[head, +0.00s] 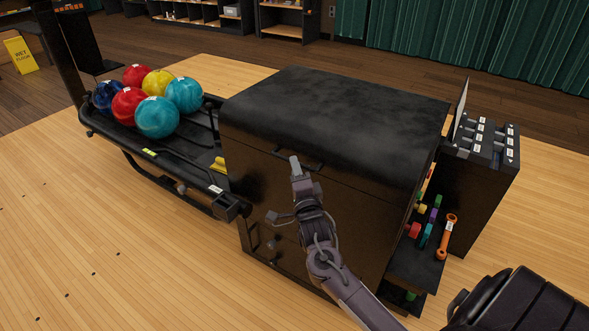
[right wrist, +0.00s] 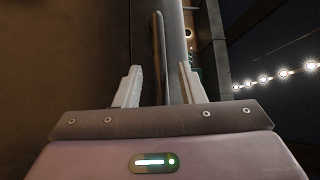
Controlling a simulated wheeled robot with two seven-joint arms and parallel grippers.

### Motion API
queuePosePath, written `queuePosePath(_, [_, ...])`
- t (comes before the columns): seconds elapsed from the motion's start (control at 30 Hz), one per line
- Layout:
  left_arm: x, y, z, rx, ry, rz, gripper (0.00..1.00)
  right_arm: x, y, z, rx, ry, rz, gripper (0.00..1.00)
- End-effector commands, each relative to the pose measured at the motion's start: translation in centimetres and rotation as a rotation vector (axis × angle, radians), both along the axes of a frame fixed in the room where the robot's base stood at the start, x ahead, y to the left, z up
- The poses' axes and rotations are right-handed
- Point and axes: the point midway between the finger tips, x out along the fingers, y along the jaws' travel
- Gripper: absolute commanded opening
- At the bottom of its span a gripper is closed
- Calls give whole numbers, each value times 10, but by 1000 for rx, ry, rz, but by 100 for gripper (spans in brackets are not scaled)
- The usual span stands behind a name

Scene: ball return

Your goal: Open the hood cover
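The hood cover (head: 335,110) is the black, rounded top of the ball return machine; it is down. A dark bar handle (head: 312,163) sits on its front face. My right gripper (head: 295,163) is at the left part of this handle. In the right wrist view, the gripper's two pale fingers (right wrist: 160,88) are apart, with the handle bar (right wrist: 160,55) running between them. A gap shows beside the bar, so the fingers are not closed on it. My left gripper is not in view.
A black rack (head: 150,148) at the left holds several bowling balls (head: 157,117). At the right stand a grey-labelled cabinet (head: 482,140) and a low shelf with colored parts and an orange wrench (head: 446,237). Wooden floor (head: 90,240) is clear at the front left.

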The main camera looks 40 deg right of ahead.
Motion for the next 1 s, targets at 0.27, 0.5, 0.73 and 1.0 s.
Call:
queuePosePath(0.27, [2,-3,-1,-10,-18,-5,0,17,-7,2,-1,1,1,36])
queuePosePath(0.5, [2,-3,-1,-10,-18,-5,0,17,-7,2,-2,2,1,31])
queuePosePath(0.73, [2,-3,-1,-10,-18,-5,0,17,-7,2,-1,3,0,1])
queuePosePath(1.0, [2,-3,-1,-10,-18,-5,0,17,-7,2,-1,3,0,0])
